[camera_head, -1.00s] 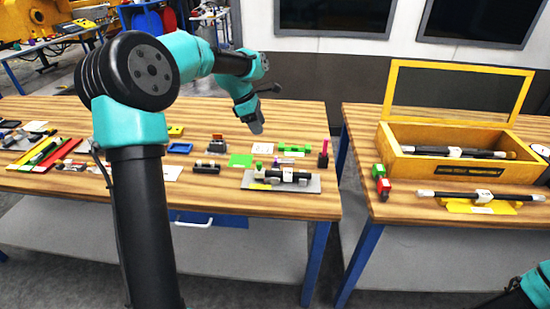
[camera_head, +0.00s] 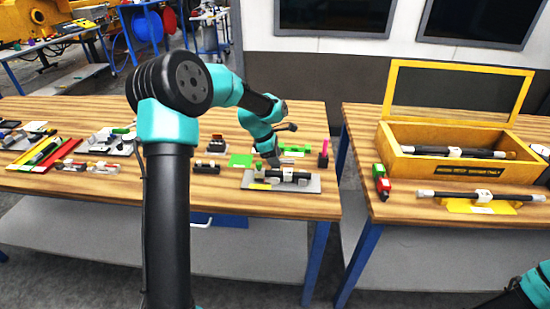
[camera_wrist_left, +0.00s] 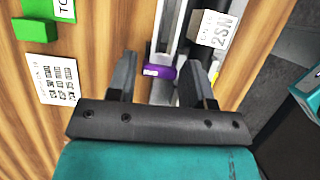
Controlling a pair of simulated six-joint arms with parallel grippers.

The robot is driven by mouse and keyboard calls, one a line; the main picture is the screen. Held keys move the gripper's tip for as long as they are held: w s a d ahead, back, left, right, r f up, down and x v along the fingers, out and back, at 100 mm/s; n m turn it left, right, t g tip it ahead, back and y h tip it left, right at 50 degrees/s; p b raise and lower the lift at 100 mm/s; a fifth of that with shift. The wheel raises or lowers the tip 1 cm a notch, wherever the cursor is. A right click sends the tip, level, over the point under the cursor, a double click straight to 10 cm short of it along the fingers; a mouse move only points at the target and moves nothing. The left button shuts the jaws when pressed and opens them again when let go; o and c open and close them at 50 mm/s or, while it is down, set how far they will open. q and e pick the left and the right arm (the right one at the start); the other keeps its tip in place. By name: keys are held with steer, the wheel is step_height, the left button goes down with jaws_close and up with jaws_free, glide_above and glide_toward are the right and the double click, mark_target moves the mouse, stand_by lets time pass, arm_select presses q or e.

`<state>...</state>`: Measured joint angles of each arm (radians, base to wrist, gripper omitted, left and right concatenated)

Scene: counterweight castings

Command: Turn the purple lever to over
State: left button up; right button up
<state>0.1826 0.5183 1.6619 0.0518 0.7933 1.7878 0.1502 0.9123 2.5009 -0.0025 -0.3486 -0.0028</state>
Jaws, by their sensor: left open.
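The purple lever (camera_wrist_left: 160,71) is a short bar with a small pale label, lying across a grey metal rail (camera_wrist_left: 168,30) in the left wrist view. My left gripper (camera_wrist_left: 158,60) is open, with one finger on each side of the lever. A small gap shows on each side; I cannot tell how far above it the fingertips are. In the head view my left gripper (camera_head: 272,161) is over the back of a grey plate (camera_head: 255,181) carrying a dark cylinder, and I cannot make out the lever there. My right gripper is out of view.
A white block marked 2SN (camera_wrist_left: 212,28) stands close to the right finger. A green block (camera_wrist_left: 37,30) and printed card (camera_wrist_left: 52,80) lie left. In the head view, a dark block with a pink peg (camera_head: 324,158) is right of the plate, and a yellow open box (camera_head: 455,167) stands on the right table.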

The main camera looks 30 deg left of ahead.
arm_select(q)
steer(key=shift+f, duration=0.1)
steer(key=c, duration=0.6)
steer(key=shift+c, duration=0.2)
